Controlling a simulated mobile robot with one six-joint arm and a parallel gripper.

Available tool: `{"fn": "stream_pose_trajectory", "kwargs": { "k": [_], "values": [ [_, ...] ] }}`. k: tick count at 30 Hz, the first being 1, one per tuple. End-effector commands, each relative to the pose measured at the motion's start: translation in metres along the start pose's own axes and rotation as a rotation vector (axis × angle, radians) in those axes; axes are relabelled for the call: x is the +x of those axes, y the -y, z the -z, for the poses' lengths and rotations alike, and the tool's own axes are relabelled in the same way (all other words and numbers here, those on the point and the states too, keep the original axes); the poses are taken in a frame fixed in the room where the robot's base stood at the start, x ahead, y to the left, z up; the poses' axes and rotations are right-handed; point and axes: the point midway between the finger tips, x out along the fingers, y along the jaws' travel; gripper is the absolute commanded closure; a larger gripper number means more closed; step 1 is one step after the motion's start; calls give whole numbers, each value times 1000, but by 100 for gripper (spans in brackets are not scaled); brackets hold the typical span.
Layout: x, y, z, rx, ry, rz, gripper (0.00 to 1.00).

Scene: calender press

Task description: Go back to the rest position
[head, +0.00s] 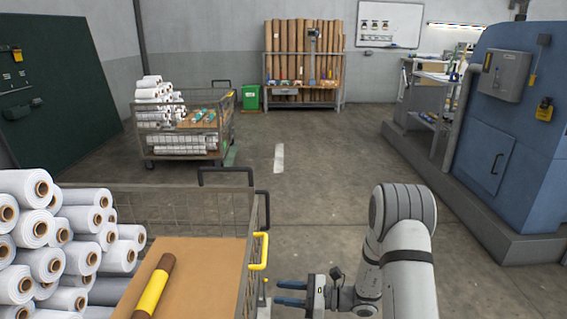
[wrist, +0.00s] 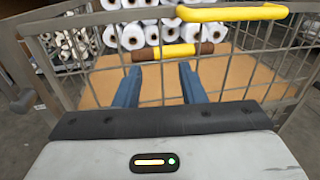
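My gripper (head: 291,292) is at the bottom middle of the head view, just right of the near cart's side. Its two blue fingers point left toward the cart. In the wrist view my gripper (wrist: 160,84) has its fingers spread apart with nothing between them. Beyond the cart's mesh side lies a roll with a yellow middle and brown ends (wrist: 180,52), apart from the fingers. The same roll (head: 155,289) lies on the brown board in the head view.
The near wire cart (head: 190,203) has a yellow handle (head: 260,251) and many white rolls (head: 40,228). A second loaded cart (head: 180,142) stands farther back. A blue machine (head: 500,120) is at the right. The floor (head: 310,190) between is clear.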

Motion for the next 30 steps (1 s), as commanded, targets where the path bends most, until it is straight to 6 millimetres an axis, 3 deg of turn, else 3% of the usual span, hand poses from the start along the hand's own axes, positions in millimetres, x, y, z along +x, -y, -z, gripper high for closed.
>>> {"fn": "stream_pose_trajectory", "kwargs": {
  "k": [11,17,21,30],
  "values": [
    [1,-36,-70,-152,-116,-187,63],
    [-8,-70,-125,-301,-231,-347,63],
    [-24,-103,-172,-468,-361,-501,63],
    [-79,-160,-253,-854,-676,-804,63]
  ]
}}
